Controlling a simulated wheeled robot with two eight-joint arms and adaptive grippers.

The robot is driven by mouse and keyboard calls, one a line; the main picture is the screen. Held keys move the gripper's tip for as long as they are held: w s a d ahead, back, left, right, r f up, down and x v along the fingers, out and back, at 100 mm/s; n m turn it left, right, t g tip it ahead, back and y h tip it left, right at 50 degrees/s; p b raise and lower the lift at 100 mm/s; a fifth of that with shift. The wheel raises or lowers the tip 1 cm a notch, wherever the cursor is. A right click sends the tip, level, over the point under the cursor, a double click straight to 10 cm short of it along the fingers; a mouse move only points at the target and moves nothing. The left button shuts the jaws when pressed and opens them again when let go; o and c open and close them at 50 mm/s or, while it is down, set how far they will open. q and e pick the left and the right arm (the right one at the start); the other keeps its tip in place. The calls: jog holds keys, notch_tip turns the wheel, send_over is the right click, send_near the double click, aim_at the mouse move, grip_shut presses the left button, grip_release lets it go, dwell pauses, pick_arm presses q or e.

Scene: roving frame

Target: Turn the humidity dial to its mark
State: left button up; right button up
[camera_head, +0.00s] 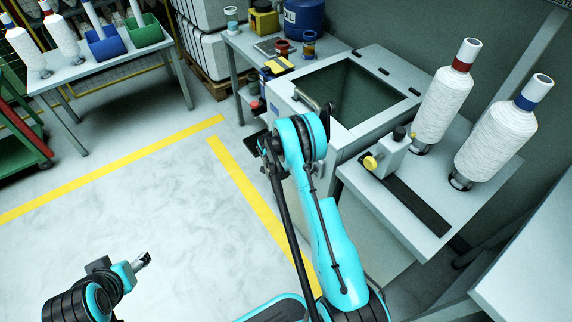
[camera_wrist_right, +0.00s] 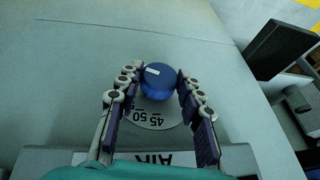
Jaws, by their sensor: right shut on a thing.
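The humidity dial (camera_wrist_right: 158,82) is a round blue knob with a short white pointer line on its top, seen in the right wrist view. A pale scale plate (camera_wrist_right: 152,120) shows beside it, with the figures 45 and 50 legible. My right gripper (camera_wrist_right: 157,77) is shut on the dial, one finger on each side. In the head view the dial is hidden behind my right arm, at the front of the grey cabinet (camera_head: 364,134). My left gripper (camera_head: 141,262) is at the lower left, far from the cabinet; its jaws are too small to judge.
A panel lettered AIR (camera_wrist_right: 155,160) lies near the scale. The cabinet top has an open dark bay (camera_head: 350,92). A side table (camera_head: 385,205) with white thread cones (camera_head: 494,143) stands to the right. The floor (camera_head: 120,215) at left is clear.

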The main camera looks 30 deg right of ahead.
jog(key=shift+s+t, duration=0.2)
jog(key=shift+t, duration=0.7)
jog(key=o, duration=1.2)
jog(key=shift+c, duration=0.2)
jog(key=v, duration=1.2)
jog(key=shift+f, duration=0.1)
